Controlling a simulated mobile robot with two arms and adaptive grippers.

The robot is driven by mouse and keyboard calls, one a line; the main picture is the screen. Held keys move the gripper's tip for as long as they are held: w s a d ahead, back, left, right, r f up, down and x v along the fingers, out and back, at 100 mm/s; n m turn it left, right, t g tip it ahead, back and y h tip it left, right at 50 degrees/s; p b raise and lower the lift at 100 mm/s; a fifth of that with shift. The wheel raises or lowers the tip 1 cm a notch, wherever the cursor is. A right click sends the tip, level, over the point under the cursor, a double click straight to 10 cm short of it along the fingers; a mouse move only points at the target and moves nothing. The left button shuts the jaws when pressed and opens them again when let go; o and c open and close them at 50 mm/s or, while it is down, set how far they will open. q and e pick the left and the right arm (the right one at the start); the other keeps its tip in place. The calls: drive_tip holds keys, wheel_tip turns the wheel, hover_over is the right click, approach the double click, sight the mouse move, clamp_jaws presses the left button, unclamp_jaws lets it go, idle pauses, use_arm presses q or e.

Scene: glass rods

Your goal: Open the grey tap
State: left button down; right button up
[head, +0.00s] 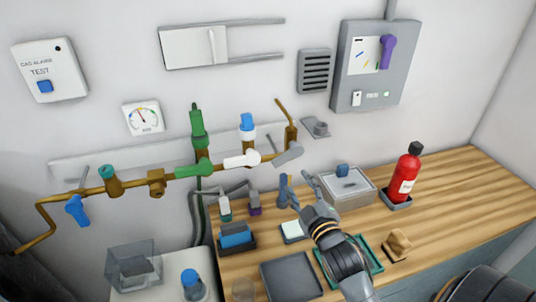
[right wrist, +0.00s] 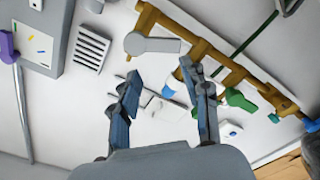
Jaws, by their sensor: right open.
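The grey tap (head: 289,154) is a grey lever at the right end of the brass wall pipe, below an upright brass stub. In the right wrist view the grey tap's lever (right wrist: 155,45) lies ahead of the fingertips, roughly crosswise. My right gripper (head: 297,188) is open and empty, below and in front of the grey tap, with a gap to it. The right wrist view shows its two fingers (right wrist: 160,76) spread apart, with nothing between them. One finger partly hides the white lever there. My left gripper is not in view.
A white lever (head: 242,160) and a green lever (head: 192,169) sit on the same pipe, left of the grey tap. A blue lever (head: 77,209) hangs at the far left. A grey lidded box (head: 350,197) and a red extinguisher (head: 405,178) stand on the wooden counter.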

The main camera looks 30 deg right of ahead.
sight(283, 161)
drive_tip(key=w+n, duration=0.4)
drive_tip(key=w+d+n+p, duration=0.1)
drive_tip(key=w+n, duration=0.3)
drive_tip(key=n, duration=0.1)
drive_tip(key=w+d+n+p, duration=0.1)
drive_tip(key=w+n, duration=0.3)
drive_tip(key=n, duration=0.1)
drive_tip(key=shift+w+d+f, duration=0.1)
drive_tip(key=shift+d+f, duration=0.05)
drive_tip(key=shift+f, duration=0.15)
clamp_jaws()
